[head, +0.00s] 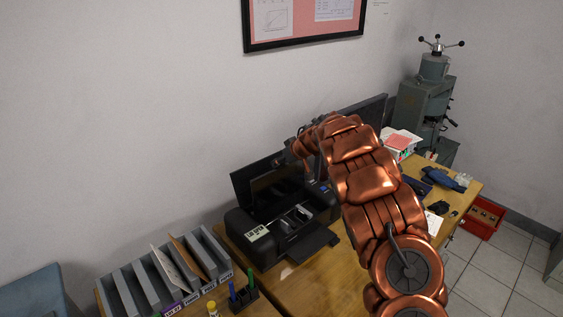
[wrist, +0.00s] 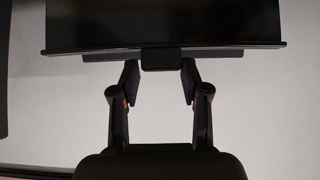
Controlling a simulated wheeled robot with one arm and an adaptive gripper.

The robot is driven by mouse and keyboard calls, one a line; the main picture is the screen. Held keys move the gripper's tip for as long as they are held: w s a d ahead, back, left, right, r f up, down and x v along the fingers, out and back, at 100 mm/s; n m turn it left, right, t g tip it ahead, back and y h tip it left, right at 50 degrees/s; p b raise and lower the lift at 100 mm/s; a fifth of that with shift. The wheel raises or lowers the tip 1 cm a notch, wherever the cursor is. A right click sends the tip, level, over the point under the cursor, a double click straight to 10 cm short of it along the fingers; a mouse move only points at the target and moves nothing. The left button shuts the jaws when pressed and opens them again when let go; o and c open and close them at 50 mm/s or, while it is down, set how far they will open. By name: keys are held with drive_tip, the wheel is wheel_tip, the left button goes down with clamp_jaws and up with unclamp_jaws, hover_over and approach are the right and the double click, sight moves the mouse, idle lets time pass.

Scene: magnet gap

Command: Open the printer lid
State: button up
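The black printer (head: 262,243) stands on the wooden desk with its lid (head: 248,186) raised steeply, and its inside shows in the head view. My copper arm reaches over the printer from the right, and it hides part of the lid. My gripper (head: 287,156) is near the lid's upper right in the head view, small and partly hidden. In the wrist view my gripper (wrist: 160,75) has its two fingers apart with nothing between them. The lid's dark edge (wrist: 100,50) with a small tab (wrist: 175,59) lies just beyond the fingertips; I cannot tell whether they touch.
A grey file rack (head: 220,254) and a pen holder (head: 243,299) stand left of the printer. A monitor (head: 372,109) is behind my arm. Papers (head: 399,143) and small items lie at the desk's right. The framed board (head: 304,22) hangs on the wall above.

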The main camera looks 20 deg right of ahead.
drive_tip(key=o, duration=0.3)
drive_tip(key=shift+o, duration=0.2)
drive_tip(key=v, duration=1.2)
drive_tip(key=shift+d, duration=0.1)
idle(0.4)
